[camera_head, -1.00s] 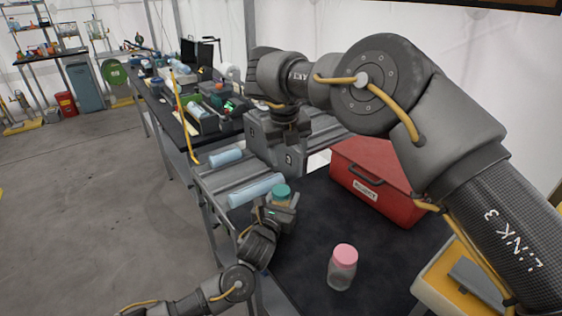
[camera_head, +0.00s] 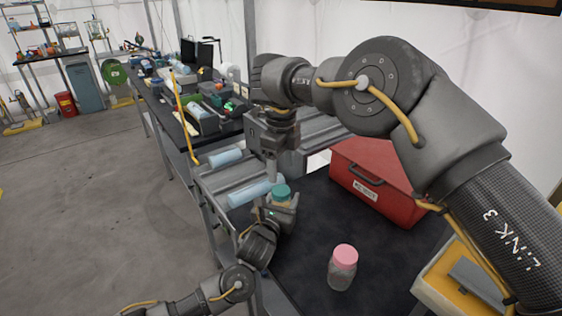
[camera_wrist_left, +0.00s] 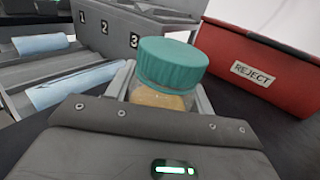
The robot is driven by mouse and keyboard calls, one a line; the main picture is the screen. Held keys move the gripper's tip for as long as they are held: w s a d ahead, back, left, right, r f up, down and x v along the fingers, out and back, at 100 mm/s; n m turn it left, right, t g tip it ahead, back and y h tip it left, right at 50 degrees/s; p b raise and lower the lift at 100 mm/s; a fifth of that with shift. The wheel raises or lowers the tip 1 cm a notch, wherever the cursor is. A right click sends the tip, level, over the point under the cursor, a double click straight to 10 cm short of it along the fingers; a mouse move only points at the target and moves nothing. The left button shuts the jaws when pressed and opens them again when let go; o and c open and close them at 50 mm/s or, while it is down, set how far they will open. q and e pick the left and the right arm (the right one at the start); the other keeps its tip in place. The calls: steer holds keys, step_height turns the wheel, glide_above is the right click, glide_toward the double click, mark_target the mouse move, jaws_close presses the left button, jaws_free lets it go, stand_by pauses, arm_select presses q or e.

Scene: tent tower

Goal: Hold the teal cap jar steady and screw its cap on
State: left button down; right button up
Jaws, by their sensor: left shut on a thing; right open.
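The teal cap jar stands upright with its teal cap (camera_head: 281,191) on top; the cap fills the middle of the left wrist view (camera_wrist_left: 172,64). My left gripper (camera_head: 279,207) is shut on the jar's body below the cap. The jar's clear body with a tan content (camera_wrist_left: 158,98) shows between the fingers. My right gripper (camera_head: 273,165) points down just above and slightly left of the cap, open, with its fingers partly hidden by its own housing. I cannot tell whether it touches the cap.
A pink-capped jar (camera_head: 343,267) stands on the dark table (camera_head: 305,240) at the front. A red REJECT box (camera_head: 375,180) stands at the back right. Light blue cylinders (camera_head: 256,191) lie on a grey rack to the left. A yellow tray (camera_head: 440,288) is at the right.

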mark_target(281, 190)
steer(key=shift+f, duration=3.6)
steer(key=shift+c, duration=0.2)
steer(key=c, duration=1)
steer(key=shift+o, duration=0.2)
steer(key=m, duration=0.3)
steer(key=shift+a+m, duration=0.1)
steer(key=shift+m, duration=0.3)
steer(key=m, duration=1.8)
steer(key=o, duration=1.1)
steer(key=shift+w, duration=0.1)
